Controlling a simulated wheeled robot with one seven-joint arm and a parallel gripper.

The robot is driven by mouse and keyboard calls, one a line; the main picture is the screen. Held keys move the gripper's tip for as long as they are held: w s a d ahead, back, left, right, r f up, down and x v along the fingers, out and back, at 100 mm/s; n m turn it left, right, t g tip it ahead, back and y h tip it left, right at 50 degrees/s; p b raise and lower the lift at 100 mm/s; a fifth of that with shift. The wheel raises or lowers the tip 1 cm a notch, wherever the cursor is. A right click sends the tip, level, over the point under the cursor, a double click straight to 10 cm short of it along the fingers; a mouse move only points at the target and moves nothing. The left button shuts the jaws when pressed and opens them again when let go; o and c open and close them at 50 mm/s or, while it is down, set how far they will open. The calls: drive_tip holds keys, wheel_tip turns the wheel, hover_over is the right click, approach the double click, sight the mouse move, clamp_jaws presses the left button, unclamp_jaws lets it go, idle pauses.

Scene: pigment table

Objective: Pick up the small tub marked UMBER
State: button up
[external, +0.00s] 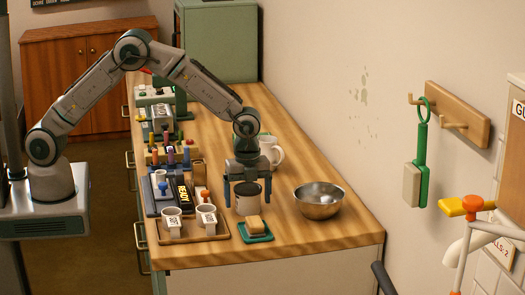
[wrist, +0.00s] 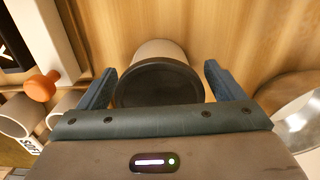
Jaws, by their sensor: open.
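A small pale tub (external: 248,206) with a dark top stands on the wooden counter. In the wrist view the tub (wrist: 158,48) shows its dark round top and a strip of pale side. I cannot read any marking on it, so I cannot confirm UMBER. My gripper (external: 247,204) is open and points down, with one finger on each side of the tub. In the wrist view my gripper (wrist: 160,67) has the tub between its blue fingers, with a gap seen at the right finger; contact on the left is unclear.
A steel bowl (external: 318,203) stands to the right. A green dish (external: 256,238) with a yellow block (external: 255,224) lies just in front. A wooden tray (external: 190,238) with two labelled white cups is at the left. A white mug (external: 274,154) stands behind the gripper.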

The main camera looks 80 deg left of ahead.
drive_tip(key=c, duration=1.1)
drive_tip(key=shift+o, duration=0.2)
drive_tip(key=shift+r, duration=0.2)
